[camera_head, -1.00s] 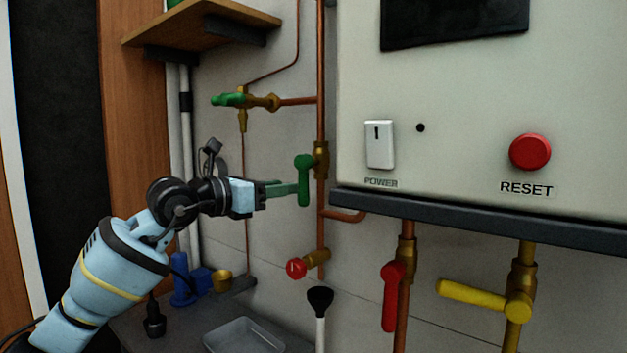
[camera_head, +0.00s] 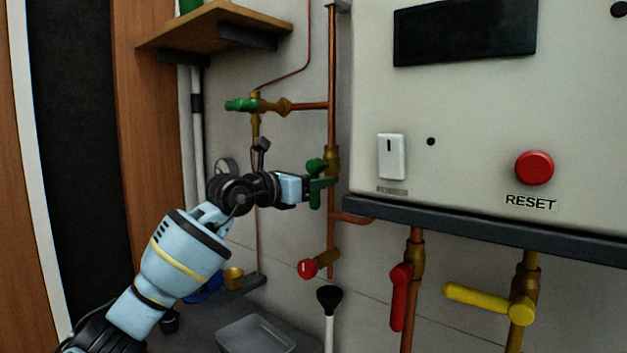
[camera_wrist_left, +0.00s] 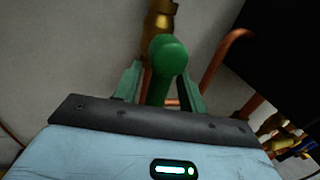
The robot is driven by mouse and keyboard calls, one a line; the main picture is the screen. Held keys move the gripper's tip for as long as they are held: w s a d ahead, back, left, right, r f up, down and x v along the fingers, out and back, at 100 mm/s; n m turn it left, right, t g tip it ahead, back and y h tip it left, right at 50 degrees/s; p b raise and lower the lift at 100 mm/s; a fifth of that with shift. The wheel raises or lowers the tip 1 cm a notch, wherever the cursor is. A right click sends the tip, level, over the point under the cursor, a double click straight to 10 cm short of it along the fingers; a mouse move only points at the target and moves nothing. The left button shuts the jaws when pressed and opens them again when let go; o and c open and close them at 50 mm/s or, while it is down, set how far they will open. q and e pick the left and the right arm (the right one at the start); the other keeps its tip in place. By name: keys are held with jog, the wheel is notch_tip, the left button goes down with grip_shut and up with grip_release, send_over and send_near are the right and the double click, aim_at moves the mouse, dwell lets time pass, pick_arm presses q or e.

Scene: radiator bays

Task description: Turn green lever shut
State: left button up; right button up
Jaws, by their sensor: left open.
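A green lever (camera_head: 315,167) hangs down from a brass valve (camera_head: 331,160) on the vertical copper pipe, left of the white boiler panel. My left gripper (camera_head: 318,186) is at the lever, its green-tinted fingers reaching it from the left and hiding part of its length. In the left wrist view the lever (camera_wrist_left: 168,62) shows its round green end between the two open fingers (camera_wrist_left: 160,82), one on each side. I cannot tell whether either finger touches it. A second green handle (camera_head: 242,104) sits sideways on a valve higher up. My right gripper is not in view.
The white boiler panel (camera_head: 460,130) with its dark lower ledge (camera_head: 480,230) stands close to the right. A red knob (camera_head: 307,268), a red lever (camera_head: 399,295) and a yellow lever (camera_head: 474,298) are lower down. A wooden shelf (camera_head: 215,22) juts out above.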

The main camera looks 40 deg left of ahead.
pick_arm(q)
jog(key=shift+w, duration=0.1)
grip_shut()
dwell(0.4)
